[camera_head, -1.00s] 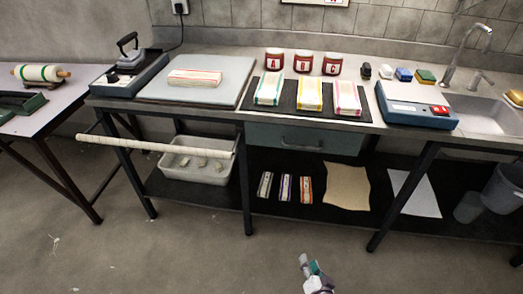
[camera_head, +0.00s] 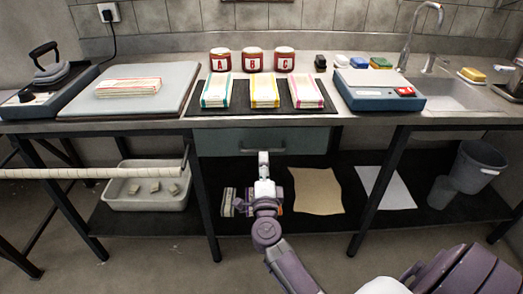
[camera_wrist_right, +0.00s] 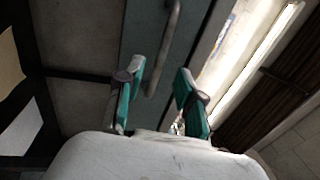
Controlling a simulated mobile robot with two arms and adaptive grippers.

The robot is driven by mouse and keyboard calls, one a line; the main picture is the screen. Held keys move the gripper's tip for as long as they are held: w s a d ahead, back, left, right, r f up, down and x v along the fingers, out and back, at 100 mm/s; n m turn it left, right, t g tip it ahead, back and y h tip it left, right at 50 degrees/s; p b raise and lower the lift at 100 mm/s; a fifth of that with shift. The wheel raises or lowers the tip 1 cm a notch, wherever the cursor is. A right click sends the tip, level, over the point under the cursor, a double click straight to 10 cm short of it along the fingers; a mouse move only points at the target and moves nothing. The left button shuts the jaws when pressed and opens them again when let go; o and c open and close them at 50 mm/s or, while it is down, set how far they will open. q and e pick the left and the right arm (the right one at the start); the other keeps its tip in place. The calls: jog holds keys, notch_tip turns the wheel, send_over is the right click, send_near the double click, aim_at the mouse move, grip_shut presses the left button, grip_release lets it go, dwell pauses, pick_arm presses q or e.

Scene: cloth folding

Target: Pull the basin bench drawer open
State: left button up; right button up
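The drawer (camera_head: 222,142) is a grey-green panel under the basin bench (camera_head: 120,126), left of the sink. It looks shut. Its bar handle (camera_wrist_right: 174,30) shows in the wrist view, ahead of the gap between my right fingers. My right gripper (camera_head: 264,158) is in front of the drawer's lower middle in the head view and hides part of the handle. In the wrist view my right gripper (camera_wrist_right: 160,95) is open, with green-padded fingers on either side of an empty gap. The handle's near end reaches close to the fingertips; contact cannot be told. My left gripper is not in view.
Folded cloths on a dark mat (camera_head: 208,110) and red jars (camera_head: 253,60) stand above the drawer. A blue device (camera_head: 375,90) sits by the sink (camera_head: 455,95). The lower shelf holds a white basin (camera_head: 146,190) and a beige cloth (camera_head: 316,190). A pale rail (camera_head: 80,172) juts out at left.

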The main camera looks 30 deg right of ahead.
aim_at(263, 149)
jog(key=x, duration=0.5)
jog(key=shift+w+d, duration=0.1)
jog(key=shift+w, duration=0.2)
grip_shut()
